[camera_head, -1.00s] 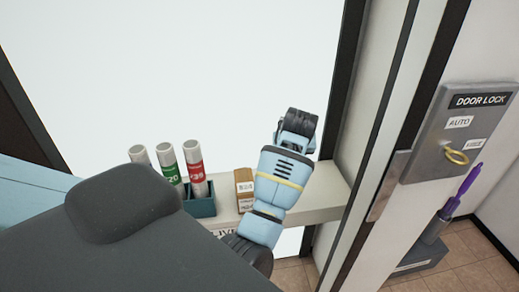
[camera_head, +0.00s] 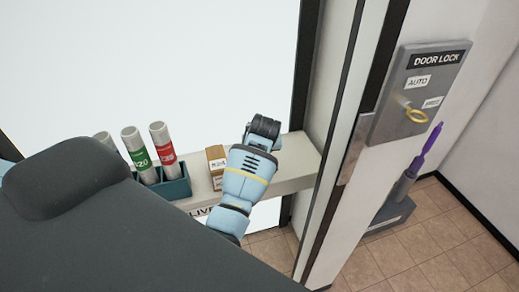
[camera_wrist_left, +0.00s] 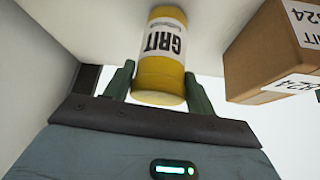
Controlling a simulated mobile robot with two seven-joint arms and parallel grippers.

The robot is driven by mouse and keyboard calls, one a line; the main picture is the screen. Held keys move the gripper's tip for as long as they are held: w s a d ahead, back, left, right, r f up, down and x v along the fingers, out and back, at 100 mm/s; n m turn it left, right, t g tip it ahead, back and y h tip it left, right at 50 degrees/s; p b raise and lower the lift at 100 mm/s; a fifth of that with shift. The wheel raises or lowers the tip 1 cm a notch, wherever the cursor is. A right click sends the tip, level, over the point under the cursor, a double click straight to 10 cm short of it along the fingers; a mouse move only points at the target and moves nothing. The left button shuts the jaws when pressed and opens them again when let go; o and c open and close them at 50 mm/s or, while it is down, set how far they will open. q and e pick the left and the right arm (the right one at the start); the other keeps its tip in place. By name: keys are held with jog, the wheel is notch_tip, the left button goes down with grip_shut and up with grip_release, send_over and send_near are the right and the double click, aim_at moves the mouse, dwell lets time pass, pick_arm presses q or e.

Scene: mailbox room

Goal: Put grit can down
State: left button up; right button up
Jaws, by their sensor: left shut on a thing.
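The grit can is a yellow cylinder with a white GRIT label (camera_wrist_left: 161,60), seen in the left wrist view. My left gripper (camera_wrist_left: 160,82) is shut on it, with one green finger on each side. In the head view my left gripper (camera_head: 264,128) is over the right end of the pale shelf (camera_head: 296,165), and the can is hidden there. I cannot tell whether the can touches the shelf. My right gripper is not in view.
A brown box (camera_head: 216,166) stands on the shelf close left of my gripper; it also shows in the wrist view (camera_wrist_left: 262,55). Left of it a teal holder (camera_head: 176,188) holds several labelled tubes. A door lock panel (camera_head: 388,110) is on the right wall.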

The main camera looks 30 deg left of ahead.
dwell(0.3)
pick_arm(q)
jog(key=o, duration=1.3)
jog(key=shift+f, duration=0.15)
jog(key=v, duration=1.2)
jog(key=shift+r, duration=0.2)
